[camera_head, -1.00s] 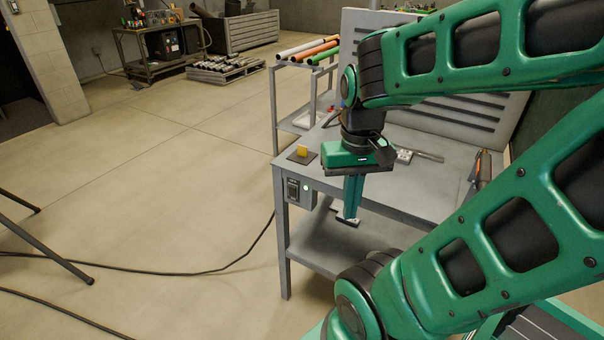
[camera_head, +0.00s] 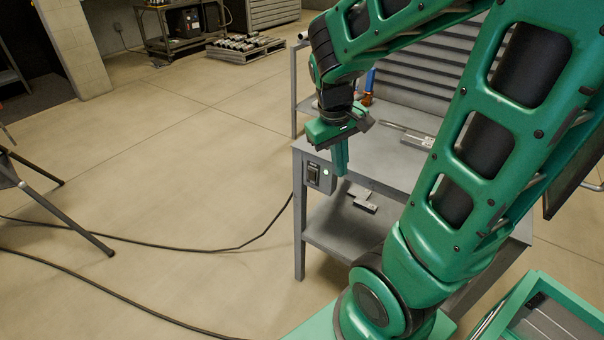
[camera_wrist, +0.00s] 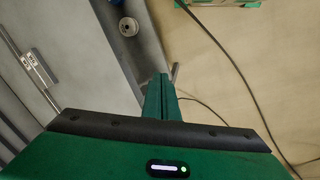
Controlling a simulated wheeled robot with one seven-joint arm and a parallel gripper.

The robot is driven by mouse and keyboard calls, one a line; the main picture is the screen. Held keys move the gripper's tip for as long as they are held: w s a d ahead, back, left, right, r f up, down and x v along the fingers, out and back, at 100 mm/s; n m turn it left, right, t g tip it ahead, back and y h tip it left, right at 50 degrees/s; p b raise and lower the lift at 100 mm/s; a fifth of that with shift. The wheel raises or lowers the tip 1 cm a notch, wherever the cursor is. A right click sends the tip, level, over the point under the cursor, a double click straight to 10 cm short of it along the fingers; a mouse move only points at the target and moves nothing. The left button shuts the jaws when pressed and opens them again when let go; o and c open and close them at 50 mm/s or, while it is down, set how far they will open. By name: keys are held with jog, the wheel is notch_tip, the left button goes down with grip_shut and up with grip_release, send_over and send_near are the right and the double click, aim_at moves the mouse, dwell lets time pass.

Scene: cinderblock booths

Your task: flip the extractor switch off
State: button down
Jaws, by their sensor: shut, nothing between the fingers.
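The switch box (camera_head: 319,176) is a small grey box on the front of the workbench's near left corner. It has a dark switch face at its left and a small pale lit lamp at its right. I cannot tell which way the switch is set. My gripper (camera_head: 342,173) points down just right of the box, its fingers shut and empty. Whether it touches the box cannot be told. In the wrist view the shut fingers (camera_wrist: 160,78) point toward the bench edge, and the switch face cannot be made out.
The grey workbench (camera_head: 390,155) carries a metal part (camera_head: 417,140). Its lower shelf (camera_head: 345,228) holds a metal piece (camera_head: 362,197). Black cables (camera_head: 190,247) cross the floor, and dark stand legs (camera_head: 60,208) stand at left. The floor between is otherwise open.

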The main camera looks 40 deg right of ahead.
aim_at(312, 175)
jog(key=w+a+f+n+t+h, duration=0.1)
jog(key=w+a+f+n, duration=0.1)
jog(key=w, duration=0.4)
jog(key=w+a+f+n+h, duration=0.1)
jog(key=w+a+f+n, duration=0.2)
jog(key=w, duration=0.4)
jog(key=shift+w+a+f+n+t, duration=0.25)
jog(key=shift+a+f+n+t, duration=0.05)
jog(key=shift+f+n+t, duration=0.1)
jog(key=shift+w+d+f, duration=0.45)
jog(key=shift+d+f, duration=0.85)
jog(key=shift+f, duration=0.1)
jog(key=shift+w+d+f, duration=0.45)
jog(key=shift+d+f, duration=0.8)
jog(key=shift+f, duration=0.15)
jog(key=shift+w+d+f, duration=0.45)
jog(key=shift+d+f, duration=0.85)
jog(key=shift+f, duration=0.1)
